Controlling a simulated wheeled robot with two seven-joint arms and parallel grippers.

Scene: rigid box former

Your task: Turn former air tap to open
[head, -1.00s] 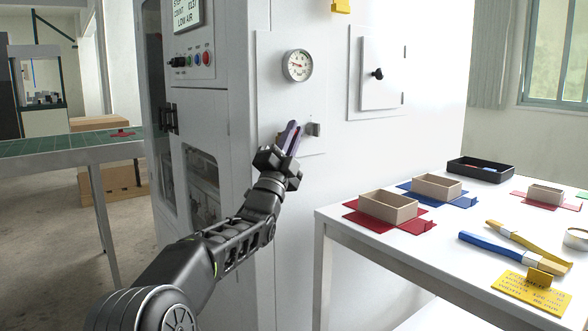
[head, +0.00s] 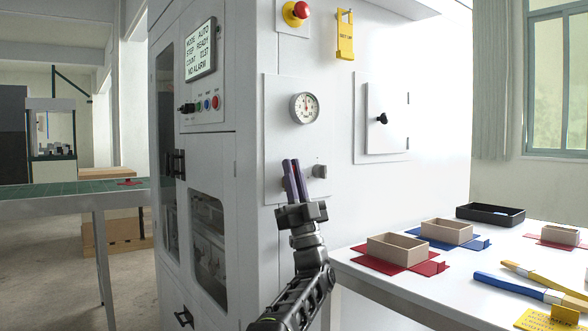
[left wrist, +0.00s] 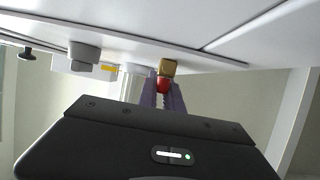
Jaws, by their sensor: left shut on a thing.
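The air tap shows in the left wrist view as a brass body with a red handle (left wrist: 163,85). My left gripper (head: 292,163) is at the tap on the former's front panel, below the gauge, and its purple fingers (left wrist: 162,97) are shut on the red handle. In the head view the fingers point up and hide most of the tap. The round pressure gauge (head: 304,108) has its needle near upright. The former's display (head: 201,51) reads AUTO, READY and NO ALARM. My right gripper is not in view.
A grey knob (head: 319,171) sticks out just right of the fingers. A red stop button (head: 297,13) and yellow tag (head: 345,38) are higher up. A white table (head: 455,277) with boxes and tools stands at the right.

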